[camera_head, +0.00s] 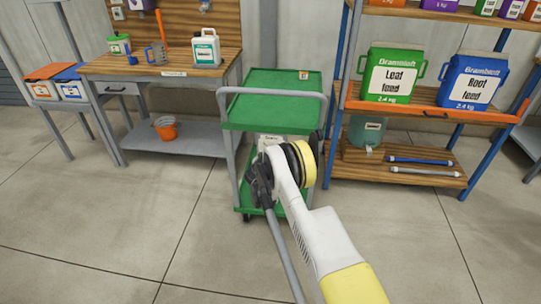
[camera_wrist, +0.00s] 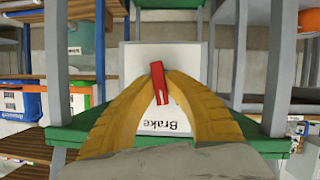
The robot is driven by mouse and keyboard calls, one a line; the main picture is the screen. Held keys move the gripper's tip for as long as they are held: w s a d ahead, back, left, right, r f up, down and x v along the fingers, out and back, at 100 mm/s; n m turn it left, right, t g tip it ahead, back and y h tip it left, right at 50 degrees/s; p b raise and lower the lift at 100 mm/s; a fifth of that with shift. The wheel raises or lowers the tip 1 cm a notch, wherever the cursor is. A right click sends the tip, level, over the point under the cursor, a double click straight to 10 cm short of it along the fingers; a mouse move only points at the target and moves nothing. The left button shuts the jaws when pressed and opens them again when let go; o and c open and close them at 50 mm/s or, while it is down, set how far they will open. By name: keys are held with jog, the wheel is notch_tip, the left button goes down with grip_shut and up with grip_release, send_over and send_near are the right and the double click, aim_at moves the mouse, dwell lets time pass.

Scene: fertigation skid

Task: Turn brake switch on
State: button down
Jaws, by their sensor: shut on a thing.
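The brake switch is a red lever (camera_wrist: 159,83) on a white panel (camera_wrist: 156,55) printed "Brake", which appears upside down in the wrist view. My gripper (camera_wrist: 158,77) has its two yellow fingers closed around the lever, one on each side. In the head view, the white panel (camera_head: 271,140) is partly visible between the shelves of the green cart (camera_head: 275,82). My arm reaches in front of the cart there and hides the lever and fingertips.
The cart's grey posts (camera_wrist: 57,50) stand on both sides of the panel. A shelf rack (camera_head: 433,108) with feed containers stands at right. A wooden workbench (camera_head: 155,66) stands at left, with an orange bucket (camera_head: 166,128) below. The floor in front is clear.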

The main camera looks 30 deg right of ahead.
dwell(0.5)
jog(key=c, duration=1.4)
grip_release()
jog(key=shift+f, duration=0.1)
jog(key=v, duration=1.2)
jog(key=shift+w+a, duration=0.1)
